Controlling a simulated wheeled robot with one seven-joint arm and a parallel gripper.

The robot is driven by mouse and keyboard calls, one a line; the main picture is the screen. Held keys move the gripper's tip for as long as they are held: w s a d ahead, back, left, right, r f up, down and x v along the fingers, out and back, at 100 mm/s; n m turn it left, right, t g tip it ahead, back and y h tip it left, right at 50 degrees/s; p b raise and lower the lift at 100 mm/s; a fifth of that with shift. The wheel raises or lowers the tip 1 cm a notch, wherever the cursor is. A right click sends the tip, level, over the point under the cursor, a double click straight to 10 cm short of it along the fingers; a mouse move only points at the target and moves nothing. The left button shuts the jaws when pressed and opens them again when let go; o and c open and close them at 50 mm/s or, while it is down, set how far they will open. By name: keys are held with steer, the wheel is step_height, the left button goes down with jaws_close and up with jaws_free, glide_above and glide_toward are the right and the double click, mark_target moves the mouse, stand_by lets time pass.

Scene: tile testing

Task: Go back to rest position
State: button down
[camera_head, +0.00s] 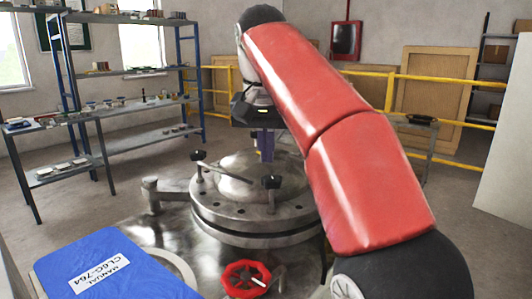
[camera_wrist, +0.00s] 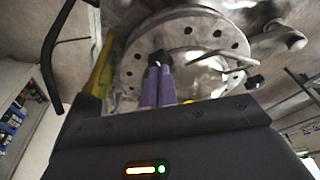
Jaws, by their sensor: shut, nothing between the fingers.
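My gripper (camera_head: 265,146) hangs from the end of my red arm, in front of or above the domed lid of a round metal vessel (camera_head: 245,222). Its purple fingers are together, with nothing seen between them. In the wrist view the fingers (camera_wrist: 157,84) point toward the vessel's flange (camera_wrist: 215,35), which has bolt holes around its rim. A dark clamp knob shows near the fingertips in that view; I cannot tell whether they touch it. My arm hides part of the vessel's right side in the head view.
A blue manual (camera_head: 110,262) lies at the front left, beside a red handwheel (camera_head: 246,279). Metal shelves (camera_head: 128,75) with small items stand at the left. A yellow railing (camera_head: 440,82) and wooden panels are behind. A small table (camera_head: 425,121) stands at the right.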

steer(key=s+d+f+t, duration=0.1)
steer(key=s+d+f, duration=0.6)
steer(key=s+f, duration=0.4)
steer(key=s+d+f+n+t, duration=0.1)
steer(key=s+d+f, duration=0.7)
steer(key=s+f, duration=0.3)
step_height(320, 180, down, 4)
steer(key=shift+r+n+t, duration=0.25)
steer(key=shift+n+t, duration=0.05)
steer(key=shift+t, duration=0.1)
steer(key=shift+d, duration=0.1)
